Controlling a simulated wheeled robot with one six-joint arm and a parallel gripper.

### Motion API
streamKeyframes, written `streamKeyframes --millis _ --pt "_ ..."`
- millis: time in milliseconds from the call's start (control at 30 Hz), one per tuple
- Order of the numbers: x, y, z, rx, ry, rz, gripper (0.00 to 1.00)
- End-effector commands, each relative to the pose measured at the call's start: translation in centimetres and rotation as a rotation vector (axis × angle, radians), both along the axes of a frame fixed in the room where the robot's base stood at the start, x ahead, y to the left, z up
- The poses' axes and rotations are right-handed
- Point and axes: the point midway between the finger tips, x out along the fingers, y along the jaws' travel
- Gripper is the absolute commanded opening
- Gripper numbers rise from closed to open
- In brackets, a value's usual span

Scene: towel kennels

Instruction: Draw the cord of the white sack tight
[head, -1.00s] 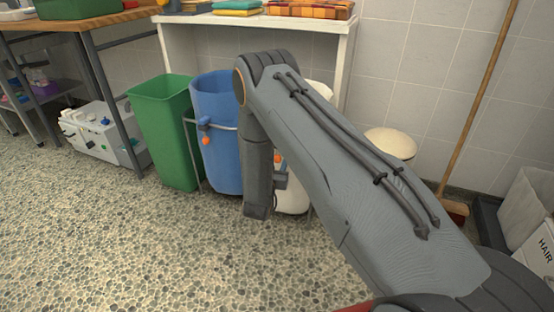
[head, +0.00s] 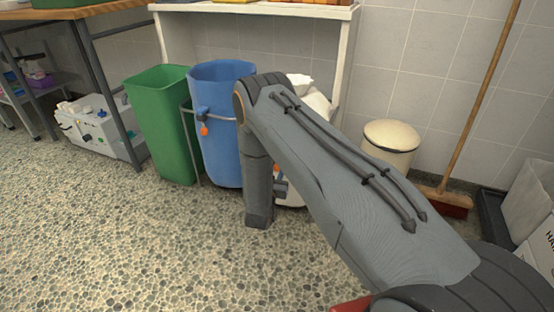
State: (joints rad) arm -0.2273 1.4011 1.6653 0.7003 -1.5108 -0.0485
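The white sack (head: 316,103) stands right of the blue sack or bin, mostly hidden behind my arm. Its bunched white top shows above the arm, and a small pale part of its lower body shows below. An orange bit shows beside my arm's lower link, at the sack's front; I cannot tell if it is the cord's end. My gripper hangs at the end of the arm in front of the white sack; its fingers are hidden or too unclear to tell, and so is any contact with the cord.
A blue sack (head: 218,130) with a cord lock and orange tag hangs in a metal frame beside a green bin (head: 163,125). A cream lidded bin (head: 391,142), a broom (head: 445,199) and a white shelf (head: 255,10) stand behind. The pebbled floor at front left is clear.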

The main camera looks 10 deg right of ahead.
Motion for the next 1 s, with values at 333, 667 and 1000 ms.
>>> streamKeyframes --millis 333,667,1000 --pt "-0.1 0.0 -1.0 0.001 0.004 0.002 0.0" --pt "0.0 0.0 -0.8 0.0 0.001 0.001 0.43" --pt "-2.0 1.1 -0.6 0.0 0.001 0.003 0.43"
